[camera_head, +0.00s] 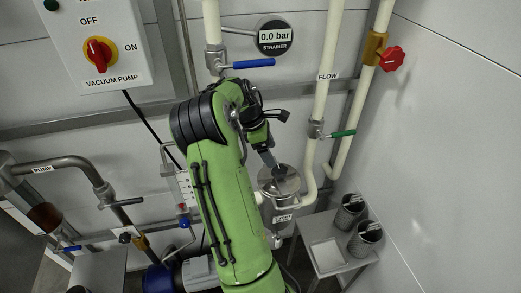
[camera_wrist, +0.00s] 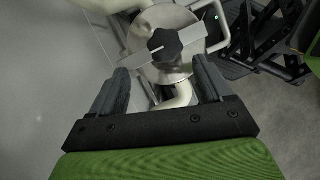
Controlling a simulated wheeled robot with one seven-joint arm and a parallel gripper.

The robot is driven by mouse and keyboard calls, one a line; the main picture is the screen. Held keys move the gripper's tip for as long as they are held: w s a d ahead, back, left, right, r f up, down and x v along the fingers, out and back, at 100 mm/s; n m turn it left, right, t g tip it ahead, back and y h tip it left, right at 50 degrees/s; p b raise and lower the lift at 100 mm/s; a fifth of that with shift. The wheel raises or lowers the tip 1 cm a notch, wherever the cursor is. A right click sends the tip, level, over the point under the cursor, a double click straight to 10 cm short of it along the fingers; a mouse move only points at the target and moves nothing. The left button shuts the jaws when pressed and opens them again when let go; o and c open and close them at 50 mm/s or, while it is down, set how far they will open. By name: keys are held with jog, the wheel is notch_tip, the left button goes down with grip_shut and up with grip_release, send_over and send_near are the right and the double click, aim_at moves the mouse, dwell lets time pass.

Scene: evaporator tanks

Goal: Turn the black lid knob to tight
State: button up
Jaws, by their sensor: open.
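The black lid knob (camera_wrist: 165,44) is a lobed knob in the middle of a round metal lid (camera_wrist: 181,18) in the wrist view. A flat metal bar runs under the knob across the lid. In the head view the lid (camera_head: 267,186) tops a small strainer pot, and the knob (camera_head: 279,172) is partly hidden by my gripper (camera_head: 272,162). In the wrist view my gripper (camera_wrist: 158,90) is open and empty, its two fingers apart. The knob lies beyond the fingertips, between their lines, and I see no contact.
A cream pipe with a green-handled valve (camera_head: 338,134) stands right of the pot. A small table (camera_head: 325,256) with two metal cups (camera_head: 366,238) is at the lower right. A blue-handled valve (camera_head: 247,64) and a gauge reading 0.0 bar (camera_head: 275,37) are above.

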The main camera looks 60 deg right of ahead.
aim_at(280, 169)
jog(key=s+f+b, duration=0.1)
jog(key=s+f, duration=0.1)
jog(key=f, duration=0.1)
jog(key=shift+s+a, duration=0.1)
jog(key=shift+s, duration=0.05)
jog(key=x, duration=0.4)
jog(key=shift+w+d, duration=0.25)
jog(key=shift+r, duration=0.1)
jog(key=c, duration=1)
jog(key=shift+c, duration=0.2)
